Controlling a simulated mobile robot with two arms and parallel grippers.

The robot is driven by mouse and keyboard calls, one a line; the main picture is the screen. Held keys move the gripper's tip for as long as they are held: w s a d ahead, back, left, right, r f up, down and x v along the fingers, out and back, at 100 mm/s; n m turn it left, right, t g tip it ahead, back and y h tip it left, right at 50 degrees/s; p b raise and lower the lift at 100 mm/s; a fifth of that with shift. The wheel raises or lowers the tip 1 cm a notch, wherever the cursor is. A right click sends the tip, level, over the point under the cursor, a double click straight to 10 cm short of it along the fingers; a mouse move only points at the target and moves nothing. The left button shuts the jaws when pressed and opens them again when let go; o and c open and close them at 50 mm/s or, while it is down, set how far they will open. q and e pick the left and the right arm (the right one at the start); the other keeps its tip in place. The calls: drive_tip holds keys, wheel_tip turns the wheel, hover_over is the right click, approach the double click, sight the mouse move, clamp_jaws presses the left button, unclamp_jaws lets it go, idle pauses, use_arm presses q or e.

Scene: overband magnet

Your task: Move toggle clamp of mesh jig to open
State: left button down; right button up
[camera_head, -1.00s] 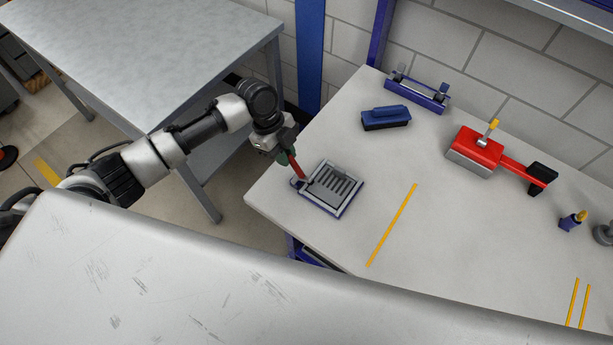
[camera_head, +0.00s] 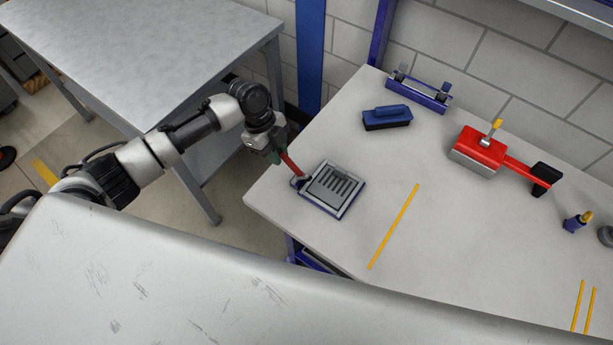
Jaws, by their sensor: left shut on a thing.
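The mesh jig (camera_head: 347,207) is a flat square blue-and-grey frame with a dark slotted middle, lying at the left corner of the light workbench. Its toggle clamp sits at the jig's left corner, and its red handle (camera_head: 291,164) leans up and to the left, out past the bench edge. My left gripper (camera_head: 278,155) is shut on the upper end of the red handle. The fingers are small in view and partly hide the handle's tip. My right gripper is not in view.
On the workbench (camera_head: 450,230) stand a blue brush-like block (camera_head: 387,118), a blue bracket (camera_head: 418,95) and a red tool with a long handle (camera_head: 480,152). A grey table (camera_head: 140,50) stands at the left.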

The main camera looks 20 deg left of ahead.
use_arm(q)
drive_tip(key=shift+a+f, duration=0.15)
drive_tip(key=shift+f, duration=0.1)
drive_tip(key=shift+a+f+b, duration=0.35)
drive_tip(key=shift+f+b, duration=0.35)
drive_tip(key=shift+w+a+f, duration=0.1)
drive_tip(key=shift+a+f, duration=0.05)
drive_tip(key=shift+f, duration=0.05)
drive_tip(key=shift+a+f+b, duration=0.15)
drive_tip(key=shift+f+b, duration=0.6)
drive_tip(key=shift+f, duration=0.05)
drive_tip(key=c, duration=1)
unclamp_jaws()
drive_tip(key=shift+w+r, duration=0.1)
drive_tip(key=shift+w, duration=0.05)
drive_tip(key=shift+c, duration=0.2)
drive_tip(key=shift+r, duration=0.1)
